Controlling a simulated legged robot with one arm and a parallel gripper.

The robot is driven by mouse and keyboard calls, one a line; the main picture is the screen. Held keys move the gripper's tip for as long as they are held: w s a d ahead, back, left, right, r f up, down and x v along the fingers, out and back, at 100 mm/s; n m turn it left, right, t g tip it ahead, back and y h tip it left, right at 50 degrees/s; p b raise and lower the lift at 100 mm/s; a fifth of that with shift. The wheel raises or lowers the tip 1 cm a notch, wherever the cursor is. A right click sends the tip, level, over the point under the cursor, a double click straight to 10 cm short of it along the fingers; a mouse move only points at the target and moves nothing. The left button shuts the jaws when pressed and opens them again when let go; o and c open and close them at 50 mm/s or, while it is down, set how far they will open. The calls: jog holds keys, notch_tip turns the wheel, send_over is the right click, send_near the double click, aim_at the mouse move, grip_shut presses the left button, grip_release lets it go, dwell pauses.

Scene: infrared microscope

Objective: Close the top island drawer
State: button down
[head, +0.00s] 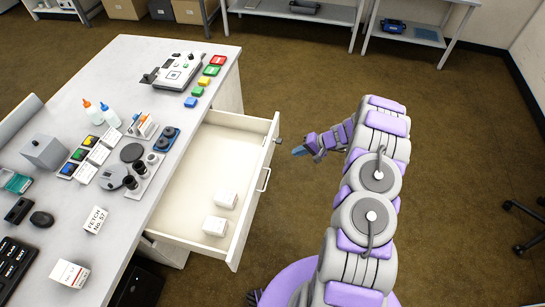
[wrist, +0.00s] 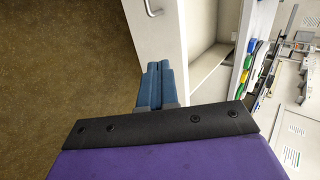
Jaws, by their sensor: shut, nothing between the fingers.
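The top island drawer (head: 200,180) stands pulled out from the island in the head view. It is cream white, with a metal handle (head: 264,180) on its front panel and two small white boxes (head: 221,199) inside. My gripper (head: 299,151) is to the right of the drawer front, near its far end, apart from it. In the wrist view the blue fingers of my gripper (wrist: 154,70) are together and empty. The drawer front (wrist: 168,30) fills the space just beyond them, with part of the handle (wrist: 152,8) at the top edge.
The island top (head: 120,65) carries a device (head: 178,71), coloured blocks (head: 204,81), bottles, microscope parts and small boxes. Shelves (head: 408,33) stand along the back wall. A wheeled chair base (head: 525,230) is at the right.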

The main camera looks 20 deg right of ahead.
jog(key=f, duration=0.1)
jog(key=b, duration=0.3)
send_near(265, 158)
jog(key=shift+d+f+x, duration=0.1)
jog(key=shift+d+x, duration=0.05)
jog(key=shift+x, duration=0.95)
jog(key=shift+d+f+x, duration=0.1)
jog(key=shift+x, duration=1.05)
jog(key=shift+d+f+x, duration=0.1)
jog(key=shift+d+x, duration=0.05)
jog(key=shift+x, duration=0.95)
jog(key=shift+w+a, duration=0.1)
jog(key=shift+w, duration=0.1)
